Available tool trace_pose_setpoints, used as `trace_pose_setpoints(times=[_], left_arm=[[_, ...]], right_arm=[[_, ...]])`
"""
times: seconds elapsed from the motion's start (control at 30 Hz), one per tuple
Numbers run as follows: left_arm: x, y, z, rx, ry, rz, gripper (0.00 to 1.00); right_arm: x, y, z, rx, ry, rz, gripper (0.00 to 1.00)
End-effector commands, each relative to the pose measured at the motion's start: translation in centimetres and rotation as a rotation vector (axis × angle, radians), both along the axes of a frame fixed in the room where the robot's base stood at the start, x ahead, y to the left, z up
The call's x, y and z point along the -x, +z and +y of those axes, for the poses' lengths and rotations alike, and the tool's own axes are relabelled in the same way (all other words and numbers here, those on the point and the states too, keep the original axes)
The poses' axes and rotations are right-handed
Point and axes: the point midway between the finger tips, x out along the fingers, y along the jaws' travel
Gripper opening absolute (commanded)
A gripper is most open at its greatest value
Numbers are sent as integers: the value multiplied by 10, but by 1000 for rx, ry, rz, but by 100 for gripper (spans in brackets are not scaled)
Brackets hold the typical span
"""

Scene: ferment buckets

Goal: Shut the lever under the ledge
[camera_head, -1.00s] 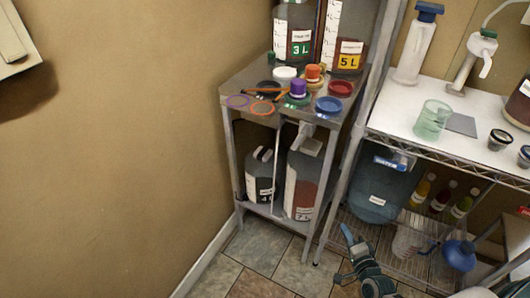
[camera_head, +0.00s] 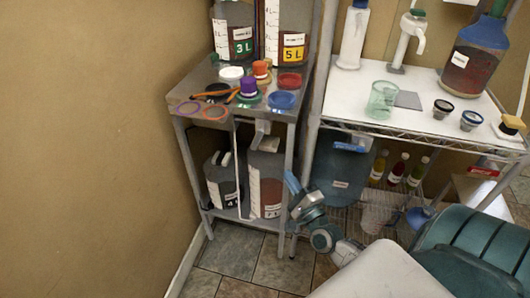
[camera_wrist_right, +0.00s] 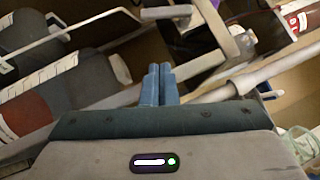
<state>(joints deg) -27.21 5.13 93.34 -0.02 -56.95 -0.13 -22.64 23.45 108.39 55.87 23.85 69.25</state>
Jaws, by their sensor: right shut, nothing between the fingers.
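A grey lever or tap (camera_head: 262,132) hangs under the front edge of the small metal table's top, the ledge (camera_head: 240,118), above a jug. In the wrist view a pale grey bar-like part (camera_wrist_right: 215,38), likely this lever, lies just beyond and right of my fingertips, apart from them as far as I can tell. My right gripper (camera_head: 292,183) is shut and empty, its blue fingers together. It is lower than the lever and to its right, near the table's right front leg. The fingers also show in the wrist view (camera_wrist_right: 158,82). My left gripper is out of view.
Two jugs, one marked 4 (camera_head: 222,180) and one reddish (camera_head: 266,185), stand on the lower shelf. A thin white tube (camera_head: 239,180) hangs before them. Caps and rings cover the tabletop. A white wire-shelf bench (camera_head: 340,112) stands right. Floor in front is clear.

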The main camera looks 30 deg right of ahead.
Motion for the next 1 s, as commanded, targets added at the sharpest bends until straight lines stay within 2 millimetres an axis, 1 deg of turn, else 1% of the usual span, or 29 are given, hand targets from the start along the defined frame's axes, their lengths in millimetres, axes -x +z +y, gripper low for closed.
trace_pose_setpoints(times=[0.03, 0.2, 0.4, 0.5, 0.63, 0.8, 1.0], left_arm=[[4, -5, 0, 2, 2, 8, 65], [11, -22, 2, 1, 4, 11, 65], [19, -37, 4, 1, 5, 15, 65], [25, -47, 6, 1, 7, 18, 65], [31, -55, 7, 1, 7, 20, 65], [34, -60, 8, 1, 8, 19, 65], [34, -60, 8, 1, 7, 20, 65]], right_arm=[[-10, 5, -1, -1, 0, -3, 0], [-44, 14, -5, -1, -1, -3, 0], [-81, 23, -7, -2, -1, -1, 0], [-90, 28, 4, -3, 0, -1, 0], [-99, 31, 12, -1, 0, 1, 0], [-104, 33, 16, 0, -1, 1, 0], [-104, 32, 16, 1, 0, 1, 0]])
